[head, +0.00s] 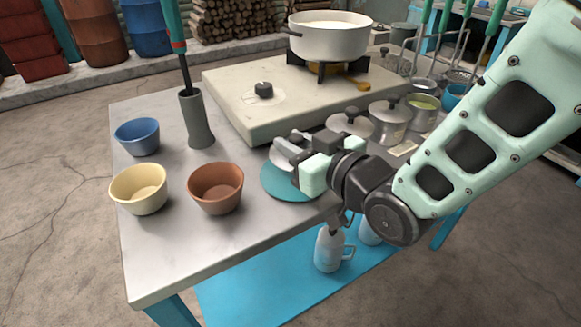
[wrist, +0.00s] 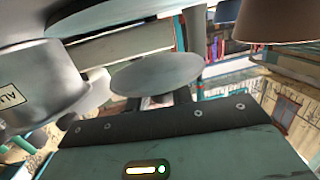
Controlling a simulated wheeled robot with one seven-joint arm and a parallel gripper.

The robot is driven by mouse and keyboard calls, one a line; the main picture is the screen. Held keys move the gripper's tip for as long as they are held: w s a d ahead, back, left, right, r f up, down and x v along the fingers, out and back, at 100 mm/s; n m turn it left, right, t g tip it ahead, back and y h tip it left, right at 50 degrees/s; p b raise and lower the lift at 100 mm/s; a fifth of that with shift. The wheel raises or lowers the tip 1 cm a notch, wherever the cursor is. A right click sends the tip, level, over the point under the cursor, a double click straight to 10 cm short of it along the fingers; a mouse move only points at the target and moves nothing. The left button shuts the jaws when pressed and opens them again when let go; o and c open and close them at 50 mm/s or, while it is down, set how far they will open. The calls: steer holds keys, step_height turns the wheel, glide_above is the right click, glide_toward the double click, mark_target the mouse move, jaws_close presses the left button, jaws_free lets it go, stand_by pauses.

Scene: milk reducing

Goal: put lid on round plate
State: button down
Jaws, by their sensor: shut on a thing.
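The round plate (head: 275,186) is a flat teal disc on the grey table, left of my wrist and near the front edge. My gripper (head: 292,150) is over the plate, shut on a metallic lid (head: 282,161). The lid appears to be just above the plate, but the gripper hides much of it and I cannot tell whether they touch. In the wrist view, a grey oval disc (wrist: 157,75) shows just beyond the fingers; I cannot tell which part of the lid it is.
Brown (head: 216,187), cream (head: 139,188) and blue (head: 137,136) bowls stand to the left. A grey holder (head: 196,119) stands behind them. Lidded metal pots (head: 389,121) are close on the right. A stove slab (head: 245,108) carries a white pot (head: 329,38) at the back.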

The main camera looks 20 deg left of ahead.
steer(key=shift+f+b, duration=0.3)
steer(key=shift+f, duration=1.85)
steer(key=shift+f, duration=0.2)
steer(key=c, duration=1.2)
jaws_free()
steer(key=shift+c, duration=0.2)
steer(key=shift+r, duration=0.25)
